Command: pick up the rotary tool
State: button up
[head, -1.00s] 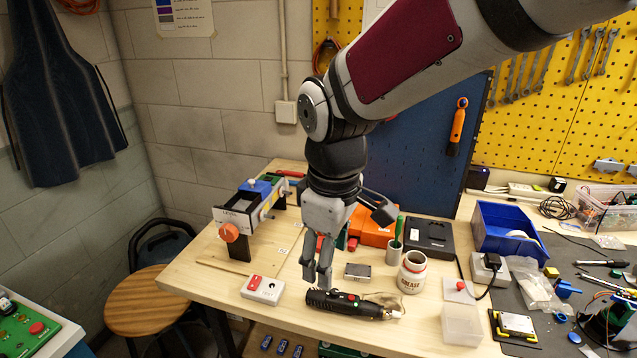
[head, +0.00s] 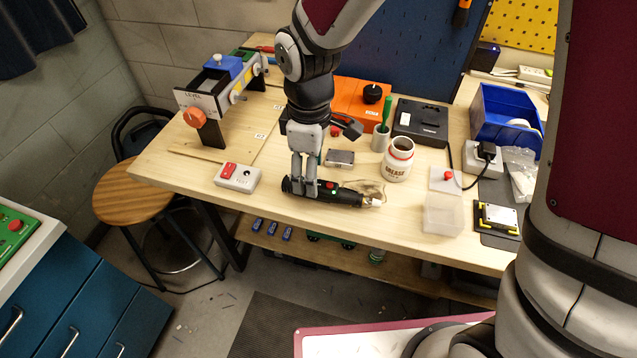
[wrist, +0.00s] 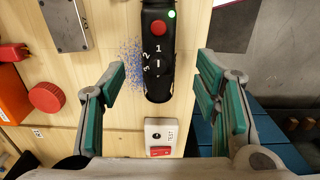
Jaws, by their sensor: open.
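The rotary tool (head: 335,194) is a black cylinder with a red button and a green light, lying near the front edge of the wooden bench. In the wrist view its body (wrist: 158,60) shows the marks 1, 2 and 3; its far end is cut off by the frame's top. My gripper (head: 304,194) is open and points down at the tool's left end. In the wrist view the green-padded fingers of my gripper (wrist: 162,82) stand on either side of the tool, with a gap to each. I cannot tell whether the fingertips have reached the tool's height.
A white test box (head: 237,177) with a red switch sits left of the tool. A metal block (head: 339,158) and a grease jar (head: 397,160) stand behind it. A clear box (head: 442,214) is to the right. The bench edge runs close in front.

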jog(key=shift+d+f, duration=0.2)
jog(key=shift+f, duration=2.45)
jog(key=c, duration=1.2)
